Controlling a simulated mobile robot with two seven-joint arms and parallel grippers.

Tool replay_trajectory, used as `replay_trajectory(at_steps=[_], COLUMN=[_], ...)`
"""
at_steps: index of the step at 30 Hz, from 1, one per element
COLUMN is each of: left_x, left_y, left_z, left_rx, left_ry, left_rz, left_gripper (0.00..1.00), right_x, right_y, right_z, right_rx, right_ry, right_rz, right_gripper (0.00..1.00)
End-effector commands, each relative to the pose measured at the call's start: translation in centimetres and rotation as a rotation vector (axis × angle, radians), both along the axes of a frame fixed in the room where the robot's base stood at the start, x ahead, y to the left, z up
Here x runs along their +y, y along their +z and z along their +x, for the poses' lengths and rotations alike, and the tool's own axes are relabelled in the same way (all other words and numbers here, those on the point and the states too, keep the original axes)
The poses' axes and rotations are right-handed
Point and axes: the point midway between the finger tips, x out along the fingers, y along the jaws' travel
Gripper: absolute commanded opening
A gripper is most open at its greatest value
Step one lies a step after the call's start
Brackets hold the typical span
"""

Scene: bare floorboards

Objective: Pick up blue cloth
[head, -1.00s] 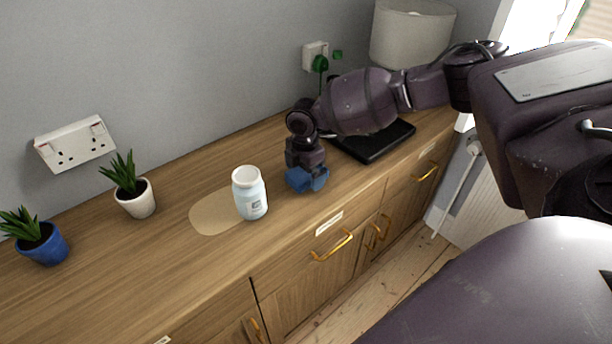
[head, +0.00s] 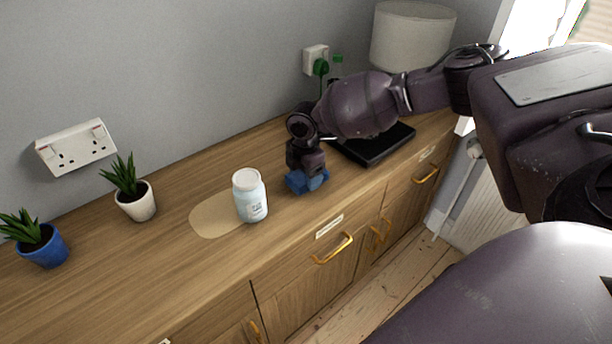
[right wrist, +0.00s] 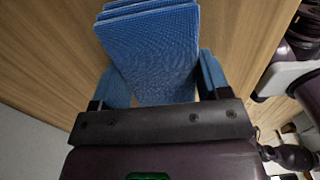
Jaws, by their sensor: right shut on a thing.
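The blue cloth (head: 308,183) is on the wooden sideboard top, right of the white jar. In the right wrist view the cloth (right wrist: 152,50) looks folded in layers and lies between the two blue fingers. My right gripper (head: 305,182) points down at the cloth and is shut on it; in the head view the fingers and cloth are hard to tell apart. The right gripper also shows in the right wrist view (right wrist: 165,85). Whether the cloth touches the top is not clear. My left gripper is not in view.
A black flat object (head: 378,144) and a lamp (head: 412,38) are behind to the right. Two potted plants (head: 137,202) (head: 45,248) stand at left. Drawers with brass handles face front.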

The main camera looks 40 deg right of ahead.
Motion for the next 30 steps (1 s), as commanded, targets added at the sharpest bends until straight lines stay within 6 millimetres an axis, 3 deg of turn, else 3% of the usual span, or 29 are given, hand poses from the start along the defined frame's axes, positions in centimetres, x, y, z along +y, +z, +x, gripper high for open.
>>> replay_trajectory(at_steps=[5, 15, 21, 30], left_x=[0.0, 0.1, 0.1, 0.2], left_y=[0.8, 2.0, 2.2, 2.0], left_z=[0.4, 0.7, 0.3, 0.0], left_rx=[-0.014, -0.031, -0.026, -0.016], left_ry=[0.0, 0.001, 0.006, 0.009], left_rz=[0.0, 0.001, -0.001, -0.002], left_gripper=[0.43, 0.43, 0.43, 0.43], right_x=[0.0, 0.0, 0.0, 0.0], right_y=[2.9, 11.7, 16.0, 19.2], right_z=[0.1, 0.1, 0.1, 0.0], right_rx=[-0.006, -0.008, -0.005, -0.002], right_ry=[0.0, 0.001, 0.001, 0.001], right_rz=[0.0, 0.001, 0.0, 0.0], right_gripper=[0.47, 0.47, 0.47, 0.47])
